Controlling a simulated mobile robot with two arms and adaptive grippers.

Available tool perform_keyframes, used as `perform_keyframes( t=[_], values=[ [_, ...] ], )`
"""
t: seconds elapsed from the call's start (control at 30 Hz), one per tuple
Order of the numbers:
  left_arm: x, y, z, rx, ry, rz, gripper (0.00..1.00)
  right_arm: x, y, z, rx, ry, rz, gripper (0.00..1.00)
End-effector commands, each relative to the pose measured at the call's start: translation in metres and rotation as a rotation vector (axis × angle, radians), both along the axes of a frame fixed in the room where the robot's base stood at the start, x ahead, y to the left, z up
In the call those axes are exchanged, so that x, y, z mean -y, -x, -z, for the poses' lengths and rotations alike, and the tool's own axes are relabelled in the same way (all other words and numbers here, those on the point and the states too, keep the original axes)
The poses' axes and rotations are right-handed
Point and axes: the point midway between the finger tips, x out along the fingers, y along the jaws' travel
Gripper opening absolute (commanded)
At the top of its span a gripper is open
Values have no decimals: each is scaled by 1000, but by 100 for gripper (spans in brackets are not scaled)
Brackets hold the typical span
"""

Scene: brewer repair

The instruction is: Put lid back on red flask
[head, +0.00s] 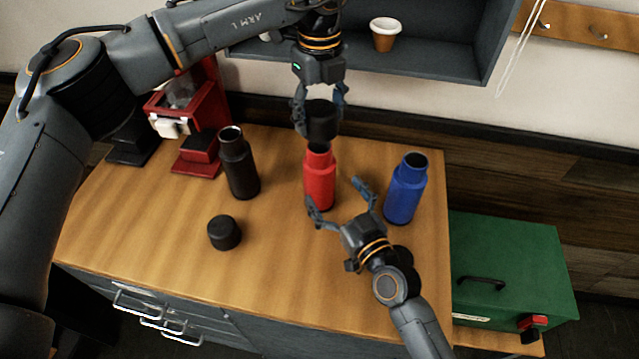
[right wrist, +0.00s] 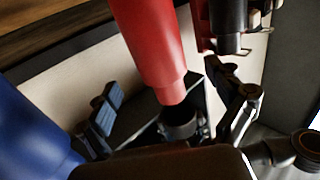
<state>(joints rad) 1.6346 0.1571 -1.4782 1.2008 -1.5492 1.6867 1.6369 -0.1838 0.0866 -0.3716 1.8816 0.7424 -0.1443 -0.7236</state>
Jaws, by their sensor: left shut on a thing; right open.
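The red flask (head: 319,182) stands upright on the wooden counter. My left gripper (head: 320,112) is shut on a black lid (head: 322,124) and holds it at the flask's mouth. I cannot tell whether lid and flask touch. My right gripper (head: 336,193) is open, with its fingers pointing at the red flask's lower body from the front right. In the right wrist view the red flask (right wrist: 155,45) lies between the open fingers, its neck pointing down the picture. A dark round part, likely the lid (right wrist: 180,124), is just beyond the neck.
A black flask (head: 239,163) and a blue flask (head: 406,188) stand open on either side. Another black lid (head: 224,232) lies at the front left. A red brewer (head: 190,115) is at the back left. A green box (head: 515,265) stands right of the counter.

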Motion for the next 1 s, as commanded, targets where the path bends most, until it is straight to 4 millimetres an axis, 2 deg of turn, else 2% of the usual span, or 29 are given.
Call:
perform_keyframes(
  t=[0.07, 0.1, 0.2, 0.4, 0.6, 0.9, 0.97, 1.0],
  values=[
    [0, 0, 0, 0, 0, 0, 33, 1, -1, 17, -2, 7, 0, 93],
    [0, 0, 0, 0, 0, 0, 33, -5, -12, 11, 4, -2, 3, 93],
    [0, 0, 0, 0, 0, 0, 33, -14, -29, 11, 2, -3, 3, 93],
    [0, 0, 0, 0, 0, 0, 33, -27, -55, 11, 2, -1, 3, 93],
    [0, 0, 0, 0, 0, 0, 33, -33, -66, 12, 0, 1, 2, 93],
    [0, 0, 0, 0, 0, 0, 33, -34, -67, 12, 0, 1, 2, 93],
    [0, 0, 0, 0, 0, 0, 33, -34, -67, 12, 0, 1, 2, 82],
    [0, 0, 0, 0, 0, 0, 33, -34, -67, 12, 0, 1, 2, 74]
  ],
)
